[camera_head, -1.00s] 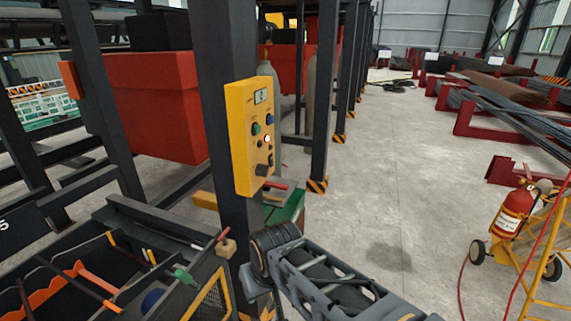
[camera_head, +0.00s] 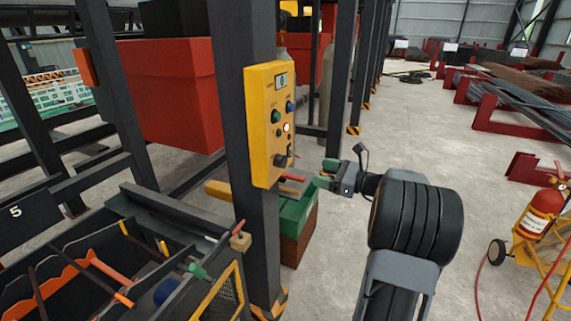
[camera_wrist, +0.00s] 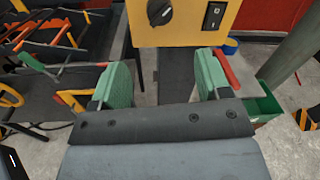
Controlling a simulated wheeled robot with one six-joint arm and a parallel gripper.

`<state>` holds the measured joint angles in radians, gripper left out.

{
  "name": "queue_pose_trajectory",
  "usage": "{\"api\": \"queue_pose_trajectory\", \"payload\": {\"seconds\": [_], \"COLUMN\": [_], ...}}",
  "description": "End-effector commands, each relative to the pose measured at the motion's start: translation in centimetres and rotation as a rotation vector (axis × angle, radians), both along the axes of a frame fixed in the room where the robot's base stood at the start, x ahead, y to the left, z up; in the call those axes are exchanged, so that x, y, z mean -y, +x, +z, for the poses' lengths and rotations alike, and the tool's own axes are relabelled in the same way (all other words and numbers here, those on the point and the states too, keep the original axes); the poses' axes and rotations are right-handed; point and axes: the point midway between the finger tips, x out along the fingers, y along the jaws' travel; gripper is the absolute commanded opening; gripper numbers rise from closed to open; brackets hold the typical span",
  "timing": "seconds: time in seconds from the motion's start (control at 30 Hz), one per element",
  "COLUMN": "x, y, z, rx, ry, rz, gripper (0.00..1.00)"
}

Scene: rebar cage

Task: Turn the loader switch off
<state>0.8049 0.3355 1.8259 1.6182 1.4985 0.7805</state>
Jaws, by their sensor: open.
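A yellow control box (camera_head: 262,110) is mounted on a dark post in the head view. It has a small display, green and blue buttons, a lit lamp (camera_head: 286,127) and a black rotary knob (camera_head: 280,160) near its bottom. In the wrist view the box's lower part shows the knob (camera_wrist: 160,11) and a black rocker switch (camera_wrist: 213,15). The labels are too small to tell which is the loader switch. My gripper (camera_head: 327,174), with green fingers, is right of the box's lower end. In the wrist view my gripper (camera_wrist: 163,80) is open and empty, below the knob, apart from it.
A dark bin of tools (camera_head: 95,270) stands at lower left. A green crate (camera_head: 296,212) and a red handle (camera_head: 292,178) are behind the post; the handle shows close to the right finger in the wrist view. A fire extinguisher (camera_head: 541,212) stands right. The floor between is clear.

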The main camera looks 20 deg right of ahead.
Motion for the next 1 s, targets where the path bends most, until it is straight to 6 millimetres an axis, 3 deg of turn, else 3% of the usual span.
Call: {"api": "queue_pose_trajectory", "payload": {"seconds": [0.6,1.0], "x": [-6.8,-8.1], "y": [8.3,10.0], "z": [0.1,0.0], "rx": [-0.001,0.0], "ry": [0.002,0.001], "rz": [0.002,0.0], "gripper": [0.7,0.7]}}
